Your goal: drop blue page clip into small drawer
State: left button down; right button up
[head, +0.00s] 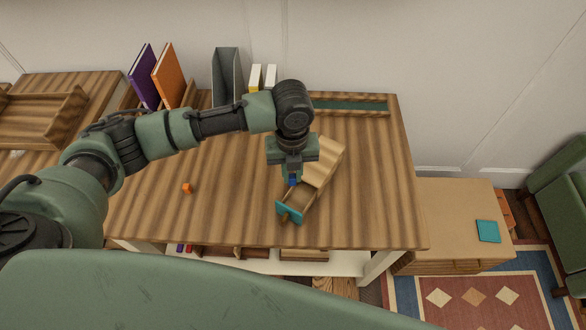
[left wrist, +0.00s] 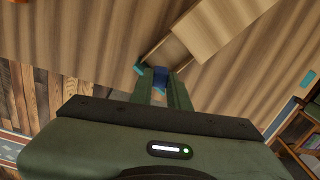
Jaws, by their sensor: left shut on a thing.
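My left gripper (head: 292,178) points down over the table and is shut on the blue page clip (head: 292,182). In the left wrist view the blue clip (left wrist: 160,76) shows between the two green fingertips (left wrist: 160,88). The small drawer (head: 298,199) has a teal front and is pulled open from its wooden box (head: 322,165). The clip is over or beside the drawer's back left edge; its height above it is hard to tell. The drawer's inside (left wrist: 172,50) also shows in the left wrist view, just beyond the clip. My right gripper is not in view.
A small orange block (head: 187,188) lies on the table (head: 230,215) left of the drawer. Purple (head: 144,77) and orange (head: 168,75) books and a grey holder (head: 226,75) stand at the back. A green-lined tray (head: 350,106) lies at the back right.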

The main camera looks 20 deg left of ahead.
aim_at(293, 184)
pick_arm(q)
jog(key=shift+s+d+f+m, duration=0.1)
jog(key=shift+f+m, duration=0.15)
jog(key=shift+m, duration=0.45)
jog(key=shift+f, duration=0.2)
notch_tip(293, 184, down, 6)
jog(key=b, duration=0.7)
jog(key=shift+r, duration=0.2)
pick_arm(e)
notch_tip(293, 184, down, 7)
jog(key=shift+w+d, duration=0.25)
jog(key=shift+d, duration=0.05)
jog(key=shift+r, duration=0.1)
pick_arm(q)
jog(key=c, duration=1.3)
grip_release()
notch_tip(293, 184, up, 8)
jog(key=shift+f+b, duration=0.1)
jog(key=shift+b, duration=0.25)
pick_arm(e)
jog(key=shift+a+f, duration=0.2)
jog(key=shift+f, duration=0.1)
